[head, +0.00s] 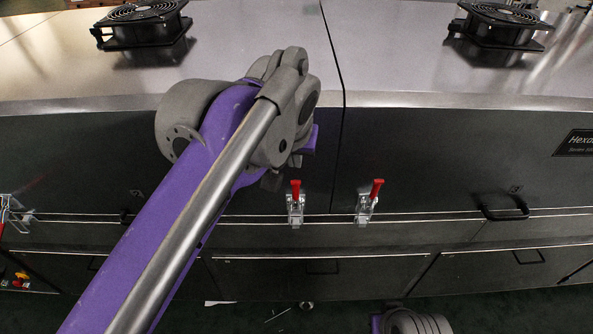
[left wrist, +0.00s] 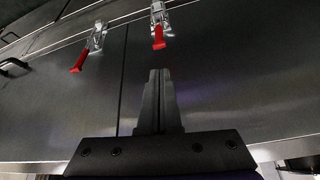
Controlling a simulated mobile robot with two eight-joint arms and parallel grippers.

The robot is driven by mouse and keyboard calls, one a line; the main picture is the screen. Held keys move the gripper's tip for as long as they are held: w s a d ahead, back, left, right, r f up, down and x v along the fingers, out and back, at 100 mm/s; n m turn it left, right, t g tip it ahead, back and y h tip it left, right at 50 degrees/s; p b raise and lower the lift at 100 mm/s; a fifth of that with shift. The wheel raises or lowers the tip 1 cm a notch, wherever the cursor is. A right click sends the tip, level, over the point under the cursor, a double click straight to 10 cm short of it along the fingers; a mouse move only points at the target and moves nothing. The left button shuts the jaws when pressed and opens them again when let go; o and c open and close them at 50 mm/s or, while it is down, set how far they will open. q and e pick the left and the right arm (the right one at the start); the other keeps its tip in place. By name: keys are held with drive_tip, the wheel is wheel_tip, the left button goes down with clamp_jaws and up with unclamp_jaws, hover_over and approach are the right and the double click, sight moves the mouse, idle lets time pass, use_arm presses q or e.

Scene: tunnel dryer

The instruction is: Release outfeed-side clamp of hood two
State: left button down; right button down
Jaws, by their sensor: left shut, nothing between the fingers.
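Two toggle clamps with red handles sit on the dark front, one on each side of the hood seam. In the head view the left clamp (head: 296,204) and the right clamp (head: 364,205) both have handles pointing up. No label shows which is the outfeed-side clamp of hood two. My left gripper (head: 271,181) is mostly hidden behind its arm, just left of the left clamp. In the upside-down left wrist view its fingers (left wrist: 158,74) are shut and empty, pointing towards the left clamp's red handle (left wrist: 158,38), apart from it. My right gripper is out of view.
Two black fans (head: 140,24) and (head: 502,26) stand on the metal hood tops. A black handle (head: 504,210) is on the right panel. Lower panels (head: 320,272) run below the clamps.

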sight(297, 174)
use_arm(q)
drive_tip(key=b+x, duration=0.2)
drive_tip(key=x, duration=0.8)
drive_tip(key=shift+s, duration=0.1)
drive_tip(key=shift+s, duration=0.15)
